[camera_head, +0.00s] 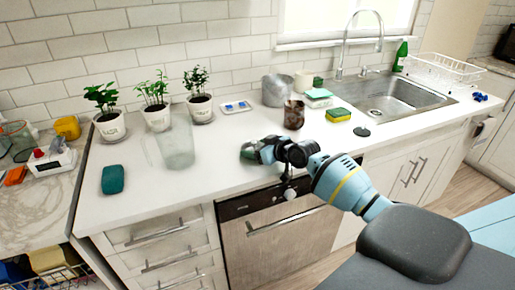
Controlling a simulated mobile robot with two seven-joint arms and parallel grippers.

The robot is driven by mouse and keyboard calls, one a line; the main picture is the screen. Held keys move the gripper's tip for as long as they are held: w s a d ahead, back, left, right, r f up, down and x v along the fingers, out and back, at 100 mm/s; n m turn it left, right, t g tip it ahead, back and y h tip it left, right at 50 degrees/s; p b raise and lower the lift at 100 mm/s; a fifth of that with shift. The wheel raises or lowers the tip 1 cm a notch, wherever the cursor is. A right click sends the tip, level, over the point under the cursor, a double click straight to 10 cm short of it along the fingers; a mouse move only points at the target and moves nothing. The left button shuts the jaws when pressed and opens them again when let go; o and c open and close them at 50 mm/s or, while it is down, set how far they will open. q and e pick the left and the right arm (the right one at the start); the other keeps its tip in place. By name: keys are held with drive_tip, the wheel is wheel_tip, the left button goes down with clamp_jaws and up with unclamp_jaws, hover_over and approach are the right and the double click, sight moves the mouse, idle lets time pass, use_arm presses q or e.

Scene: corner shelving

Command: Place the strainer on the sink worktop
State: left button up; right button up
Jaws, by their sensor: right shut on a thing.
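My right gripper (264,152) is low over the front part of the white worktop (225,165), left of the sink. It is shut on a small dark, greenish rounded thing (249,152), which seems to be the strainer; the fingers hide part of it. I cannot tell whether it touches the worktop. The steel sink (398,98) is set into the worktop at the right, under a tall tap (345,45). My left gripper is not in view.
A clear jug (175,145) stands left of the gripper and a brown glass (294,115) behind it. A black disc (361,131) and sponges (338,114) lie near the sink. Potted plants (157,117) line the back left. The worktop front between jug and gripper is clear.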

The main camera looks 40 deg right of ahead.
drive_tip(key=shift+f, duration=0.1)
drive_tip(key=o, duration=1)
drive_tip(key=shift+c, duration=0.2)
drive_tip(key=shift+s+r, duration=0.35)
drive_tip(key=shift+s, duration=0.1)
drive_tip(key=p+v, duration=0.1)
drive_tip(key=v, duration=0.8)
drive_tip(key=shift+s+r, duration=0.1)
drive_tip(key=shift+s, duration=0.2)
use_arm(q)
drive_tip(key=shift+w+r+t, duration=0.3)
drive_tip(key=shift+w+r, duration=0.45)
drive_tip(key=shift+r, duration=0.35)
use_arm(e)
drive_tip(key=shift+s+d+r, duration=0.15)
drive_tip(key=shift+s+r, duration=0.1)
drive_tip(key=shift+s, duration=0.4)
